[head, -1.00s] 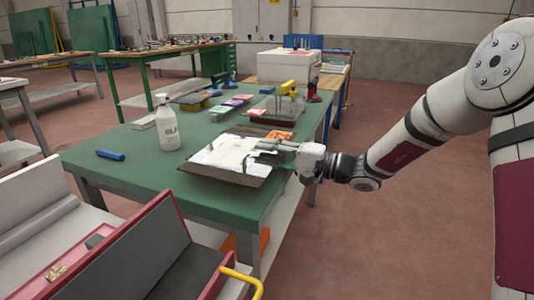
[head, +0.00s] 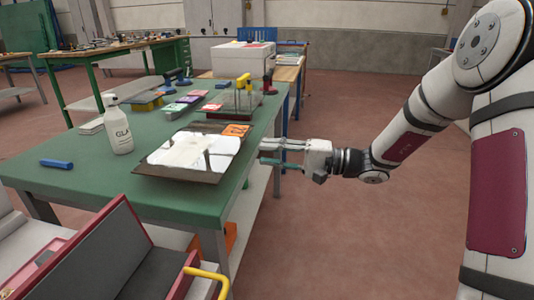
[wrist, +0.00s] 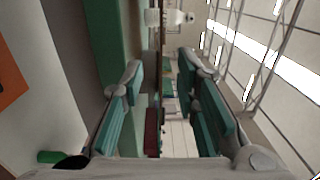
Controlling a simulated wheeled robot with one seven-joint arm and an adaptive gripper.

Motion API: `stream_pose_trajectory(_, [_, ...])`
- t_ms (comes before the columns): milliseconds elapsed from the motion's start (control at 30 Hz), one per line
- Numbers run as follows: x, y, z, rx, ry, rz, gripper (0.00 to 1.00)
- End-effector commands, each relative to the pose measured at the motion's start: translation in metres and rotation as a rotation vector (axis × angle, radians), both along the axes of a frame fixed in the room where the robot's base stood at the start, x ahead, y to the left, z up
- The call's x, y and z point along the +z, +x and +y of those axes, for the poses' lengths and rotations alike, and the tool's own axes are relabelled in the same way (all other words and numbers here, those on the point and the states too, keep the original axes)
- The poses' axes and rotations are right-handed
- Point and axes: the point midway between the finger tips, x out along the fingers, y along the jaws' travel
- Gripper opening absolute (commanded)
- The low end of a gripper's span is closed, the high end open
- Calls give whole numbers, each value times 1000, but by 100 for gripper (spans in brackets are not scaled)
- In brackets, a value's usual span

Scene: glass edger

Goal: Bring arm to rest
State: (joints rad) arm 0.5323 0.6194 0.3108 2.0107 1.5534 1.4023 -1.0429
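My gripper (head: 284,153) is at the right edge of the green table (head: 70,178) in the head view, beside the mirror-like plate. Its fingers point left toward the table. In the wrist view my gripper (wrist: 160,98) shows two green-padded fingers standing apart, with nothing between them. My arm stretches in from the right of the head view, with the wrist out past the table edge.
On the table are a reflective plate (head: 200,158), a white spray bottle (head: 117,128), a blue cylinder (head: 56,164) and an orange card (head: 237,130). Clear floor lies right of the table.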

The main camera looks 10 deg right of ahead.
Motion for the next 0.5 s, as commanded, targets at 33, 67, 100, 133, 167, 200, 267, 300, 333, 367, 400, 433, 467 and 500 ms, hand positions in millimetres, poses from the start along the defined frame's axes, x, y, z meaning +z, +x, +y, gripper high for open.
stream_pose_trajectory(33, [0,0,0,0,0,0,28])
stream_pose_trajectory(67, [0,0,0,0,0,0,28])
stream_pose_trajectory(100, [0,0,0,0,0,0,28])
stream_pose_trajectory(133, [0,0,0,0,0,0,28])
stream_pose_trajectory(167, [0,0,0,0,0,0,28])
stream_pose_trajectory(200, [0,0,0,0,0,0,28])
stream_pose_trajectory(267, [1,-2,2,7,-5,1,28])
stream_pose_trajectory(300, [3,-5,4,18,-13,2,28])
stream_pose_trajectory(333, [4,-9,7,31,-23,4,28])
stream_pose_trajectory(367, [7,-14,11,48,-36,7,28])
stream_pose_trajectory(400, [10,-24,17,76,-60,13,28])
stream_pose_trajectory(433, [13,-33,21,103,-84,18,28])
stream_pose_trajectory(467, [17,-43,27,132,-110,26,28])
stream_pose_trajectory(500, [21,-59,34,174,-149,38,28])
